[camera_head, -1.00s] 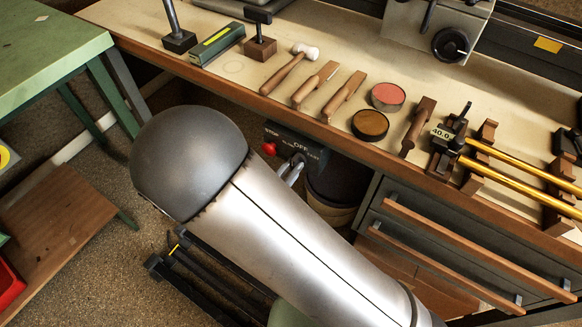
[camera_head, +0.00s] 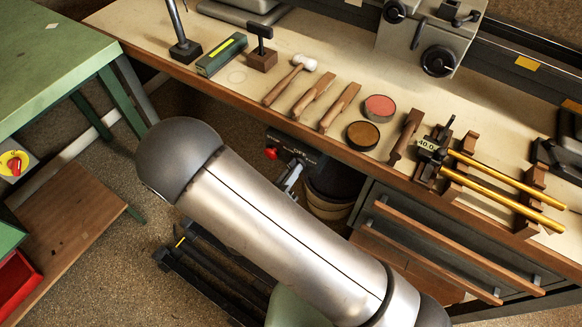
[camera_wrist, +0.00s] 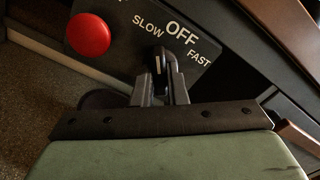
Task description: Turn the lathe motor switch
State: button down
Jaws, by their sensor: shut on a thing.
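The lathe motor switch is a small black knob (camera_wrist: 157,67) with a pale pointer line, on a dark panel (camera_wrist: 122,30) marked SLOW, OFF and FAST. Its pointer faces roughly up in the wrist view, between the SLOW and OFF words; the exact setting is hard to tell. My gripper (camera_wrist: 161,88) is shut on the knob, one finger on each side. In the head view the panel (camera_head: 313,156) hangs under the bench's front edge, and my gripper (camera_head: 291,178) is in front of it, partly hidden by my arm.
A red button (camera_wrist: 88,35) sits left of the knob. The wooden bench edge (camera_head: 236,105) is just above the panel. A bin (camera_head: 330,195) and drawers with wooden handles (camera_head: 455,250) are to the right.

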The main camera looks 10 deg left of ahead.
jog(key=shift+n, duration=0.4)
jog(key=c, duration=1.4)
grip_release()
jog(key=shift+c, duration=0.2)
jog(key=v, duration=1.7)
jog(key=shift+s, duration=0.3)
jog(key=shift+w+a, duration=0.1)
